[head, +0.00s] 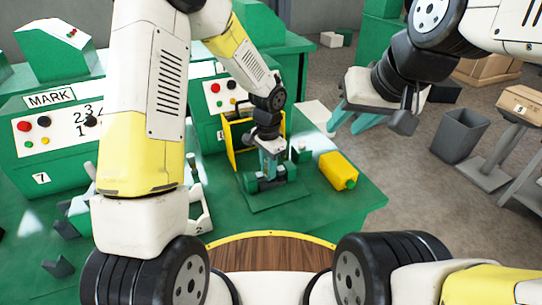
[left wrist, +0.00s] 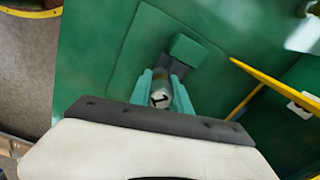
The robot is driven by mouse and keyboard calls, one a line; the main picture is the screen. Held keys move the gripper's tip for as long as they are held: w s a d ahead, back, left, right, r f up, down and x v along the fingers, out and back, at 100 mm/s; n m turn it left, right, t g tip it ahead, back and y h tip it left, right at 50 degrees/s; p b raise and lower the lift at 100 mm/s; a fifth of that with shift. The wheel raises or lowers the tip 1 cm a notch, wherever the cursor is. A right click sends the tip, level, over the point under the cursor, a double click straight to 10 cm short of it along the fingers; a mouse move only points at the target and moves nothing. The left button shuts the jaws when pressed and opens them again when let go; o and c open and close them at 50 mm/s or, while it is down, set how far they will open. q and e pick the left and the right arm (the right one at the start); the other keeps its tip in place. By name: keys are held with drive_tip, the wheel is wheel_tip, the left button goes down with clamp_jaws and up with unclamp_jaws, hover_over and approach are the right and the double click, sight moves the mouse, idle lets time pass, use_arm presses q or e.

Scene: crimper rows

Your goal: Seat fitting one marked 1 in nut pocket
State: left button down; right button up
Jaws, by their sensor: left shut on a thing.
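My left gripper (head: 269,168) points down over a green fixture (head: 250,183) with raised blocks on a square plate at the front of the green bench. In the left wrist view its teal fingers (left wrist: 163,92) are shut on a pale grey fitting marked 1 (left wrist: 160,99). A green block (left wrist: 188,50) of the fixture stands just beyond the fingertips. The nut pocket cannot be made out, and I cannot tell whether the fitting touches the fixture. My right gripper (head: 352,119) is held up at the right, off the bench, with its teal fingers apart and nothing seen between them.
A yellow-framed holder (head: 231,158) stands just behind my left gripper. A control panel marked MARK (head: 50,98) is at the left. A grey bin (head: 460,134) stands on the floor at the right.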

use_arm(q)
drive_tip(key=w, duration=0.2)
drive_tip(key=shift+w+d+f, duration=0.2)
drive_tip(key=shift+w+d, duration=0.1)
drive_tip(key=shift+d, duration=0.05)
drive_tip(key=shift+f, duration=1.7)
drive_tip(key=c, duration=1.2)
unclamp_jaws()
drive_tip(key=shift+f, duration=0.1)
drive_tip(key=s+a+r+n+t, duration=0.1)
drive_tip(key=a+r, duration=0.1)
drive_tip(key=r, duration=0.8)
drive_tip(key=s+a+r+n, duration=0.1)
drive_tip(key=s+a+r, duration=0.1)
drive_tip(key=r, duration=0.7)
drive_tip(key=s+a+r+n+t+h, duration=0.1)
drive_tip(key=s+a+r+n, duration=0.3)
drive_tip(key=s, duration=0.5)
drive_tip(key=s+a+r+n+t+h, duration=0.1)
drive_tip(key=s+a+r+n+t, duration=0.3)
drive_tip(key=s+r, duration=0.5)
drive_tip(key=shift+s+a, duration=0.15)
drive_tip(key=shift+a, duration=1)
